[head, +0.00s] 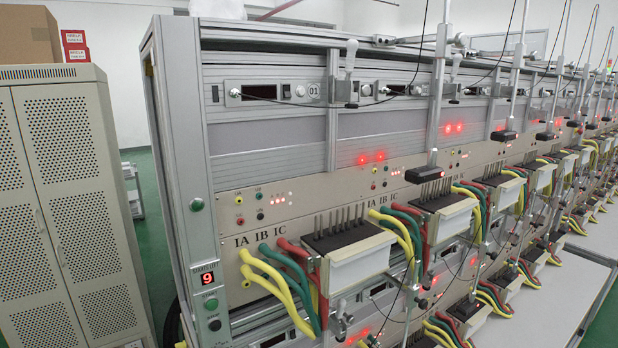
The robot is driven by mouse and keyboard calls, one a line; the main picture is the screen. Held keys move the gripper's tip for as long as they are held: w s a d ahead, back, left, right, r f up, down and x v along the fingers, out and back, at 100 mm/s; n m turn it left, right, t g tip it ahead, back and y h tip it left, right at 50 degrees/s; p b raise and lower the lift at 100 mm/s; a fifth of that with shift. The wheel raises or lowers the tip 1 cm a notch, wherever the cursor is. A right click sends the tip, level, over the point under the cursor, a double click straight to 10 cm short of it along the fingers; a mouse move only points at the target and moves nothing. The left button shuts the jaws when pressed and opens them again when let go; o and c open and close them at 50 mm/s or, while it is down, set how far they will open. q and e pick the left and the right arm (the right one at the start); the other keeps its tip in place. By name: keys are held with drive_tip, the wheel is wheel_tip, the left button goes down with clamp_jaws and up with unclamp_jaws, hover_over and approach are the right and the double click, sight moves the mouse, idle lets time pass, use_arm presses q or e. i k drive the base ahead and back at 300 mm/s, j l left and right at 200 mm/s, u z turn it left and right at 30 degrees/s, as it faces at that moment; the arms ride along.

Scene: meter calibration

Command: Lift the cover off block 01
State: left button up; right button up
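A label 01 (313,89) sits on the upper panel of the meter rack, above the nearest station. Below it, a black block (335,240) with a row of upright dark pins juts out from the rack. A white box-shaped piece (362,264) sits against its front and looks like the cover, though I cannot tell how it is attached. Yellow, green and red cables (284,278) run beside the block on its left, and more on its right. Neither of my grippers is in view.
Similar blocks, such as the second one (432,193), recede to the right with cables between them. Vertical poles with black heads (425,174) hang in front of the rack. A perforated beige cabinet (65,195) stands left. A pale table surface (560,285) lies lower right.

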sight(351, 265)
drive_tip(key=i+j+z, duration=0.2)
drive_tip(key=i, duration=0.25)
drive_tip(key=i+j+z, duration=0.15)
drive_tip(key=i, duration=0.25)
